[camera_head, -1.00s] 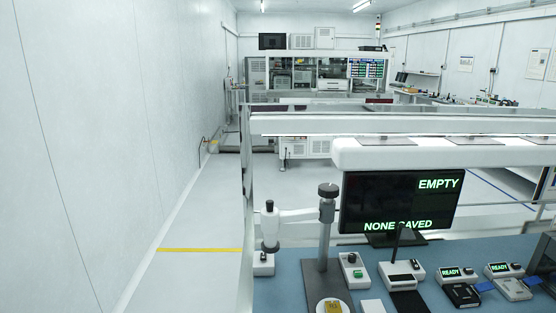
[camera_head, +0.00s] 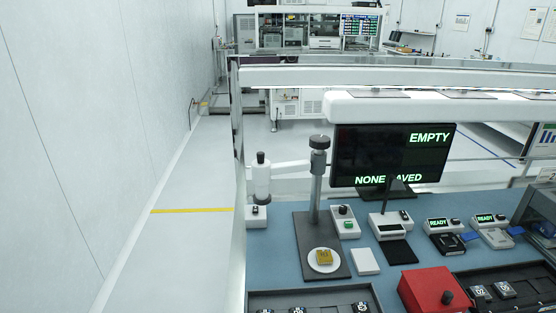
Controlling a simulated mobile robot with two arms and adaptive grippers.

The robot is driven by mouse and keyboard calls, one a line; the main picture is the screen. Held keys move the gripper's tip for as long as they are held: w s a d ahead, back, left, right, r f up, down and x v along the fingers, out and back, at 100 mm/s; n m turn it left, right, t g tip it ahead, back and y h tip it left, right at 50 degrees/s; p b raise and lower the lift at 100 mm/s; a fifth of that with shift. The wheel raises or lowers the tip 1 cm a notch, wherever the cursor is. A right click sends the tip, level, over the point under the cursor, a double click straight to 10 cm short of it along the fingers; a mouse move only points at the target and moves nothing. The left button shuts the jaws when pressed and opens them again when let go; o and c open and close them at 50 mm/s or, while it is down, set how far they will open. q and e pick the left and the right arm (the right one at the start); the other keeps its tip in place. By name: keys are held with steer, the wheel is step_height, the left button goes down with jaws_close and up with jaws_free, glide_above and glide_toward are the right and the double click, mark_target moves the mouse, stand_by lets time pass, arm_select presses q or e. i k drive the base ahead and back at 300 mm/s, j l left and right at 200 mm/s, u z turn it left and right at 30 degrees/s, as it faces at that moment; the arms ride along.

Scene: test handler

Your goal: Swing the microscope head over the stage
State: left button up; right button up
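The microscope stands on the blue bench. Its head (camera_head: 261,178) is a white cylinder with a dark top, on a white arm (camera_head: 291,168) that reaches left from the grey post (camera_head: 316,185). The post rises from a dark base plate (camera_head: 308,238). The round white stage (camera_head: 323,261) is on the front of that plate and carries a small gold-coloured piece (camera_head: 323,257). The head is off to the left of the stage, not above it. Neither gripper is in view.
A monitor (camera_head: 392,155) reading EMPTY stands behind. Small devices (camera_head: 345,222) line the bench to the right. A red box (camera_head: 432,291) and dark trays (camera_head: 308,297) are at the front. A white overhead bar (camera_head: 438,107) crosses above the bench.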

mark_target(262, 169)
steer(key=i+j+u, duration=0.15)
steer(key=j+u, duration=0.2)
steer(key=i+j+u, duration=0.2)
steer(key=j+u, duration=0.15)
steer(key=j, duration=0.2)
steer(key=i+j+u, duration=0.35)
steer(key=k, duration=0.1)
